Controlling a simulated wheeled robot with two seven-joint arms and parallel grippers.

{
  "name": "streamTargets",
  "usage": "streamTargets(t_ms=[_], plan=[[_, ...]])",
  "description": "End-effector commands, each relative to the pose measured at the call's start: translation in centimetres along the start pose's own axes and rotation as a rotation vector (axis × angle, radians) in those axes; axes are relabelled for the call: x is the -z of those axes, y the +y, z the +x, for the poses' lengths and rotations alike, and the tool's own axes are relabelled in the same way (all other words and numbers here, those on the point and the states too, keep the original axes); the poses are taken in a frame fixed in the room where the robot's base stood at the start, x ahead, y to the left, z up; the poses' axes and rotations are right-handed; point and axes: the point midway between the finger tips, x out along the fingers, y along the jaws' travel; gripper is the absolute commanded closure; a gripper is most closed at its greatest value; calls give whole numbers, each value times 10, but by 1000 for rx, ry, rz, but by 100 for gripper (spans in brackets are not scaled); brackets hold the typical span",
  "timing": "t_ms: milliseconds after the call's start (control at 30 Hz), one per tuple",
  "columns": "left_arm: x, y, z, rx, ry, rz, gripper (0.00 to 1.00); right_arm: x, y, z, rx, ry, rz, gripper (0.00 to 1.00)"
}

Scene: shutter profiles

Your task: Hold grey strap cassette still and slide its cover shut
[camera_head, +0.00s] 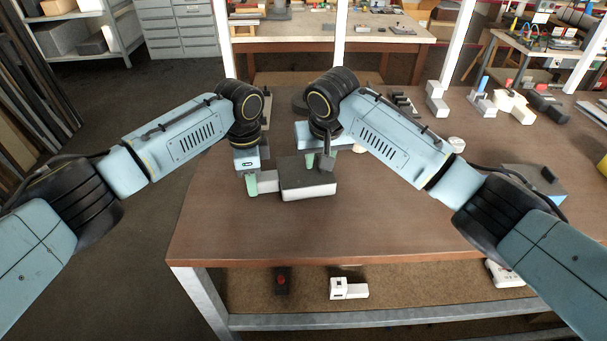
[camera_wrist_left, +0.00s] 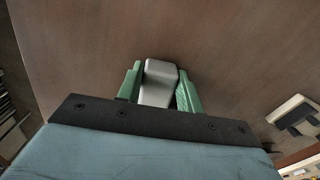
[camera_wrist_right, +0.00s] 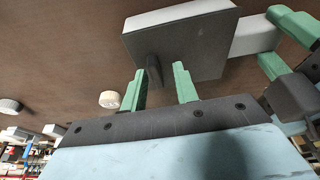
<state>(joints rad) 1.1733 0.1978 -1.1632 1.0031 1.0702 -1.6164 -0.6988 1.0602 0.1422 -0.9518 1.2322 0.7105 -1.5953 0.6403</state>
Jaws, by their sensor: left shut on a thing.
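The grey strap cassette (camera_head: 308,194) lies on the brown table, a pale body with a dark flat cover (camera_head: 295,172) on top. A narrower pale grey block (camera_head: 267,182) sticks out of its left side. My left gripper (camera_head: 252,185) is shut on that block, which shows between the green fingers in the left wrist view (camera_wrist_left: 158,82). A dark upright tab (camera_wrist_right: 153,72) stands on the cover. My right gripper (camera_wrist_right: 160,88) is open above the cover, its fingers either side of the tab with gaps visible. The cover's far edge is partly hidden by my right arm.
Several pale and dark parts (camera_head: 510,104) stand at the back right. The front of the table (camera_head: 350,235) is clear.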

Motion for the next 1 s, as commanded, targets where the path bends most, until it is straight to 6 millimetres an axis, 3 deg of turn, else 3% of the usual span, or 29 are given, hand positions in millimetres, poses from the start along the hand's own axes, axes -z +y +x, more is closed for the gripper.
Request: streamTargets(t_ms=[333, 800, 1000], plan=[[0, 0, 1, -2, 1, 0, 91, 1, 2, -3, -4, 0, 2, 69], [0, 0, 1, -2, 1, 0, 91, 15, 2, -47, -4, 0, 3, 69], [0, 0, 1, -2, 1, -1, 91, 18, 2, -57, -5, -1, 2, 69]])
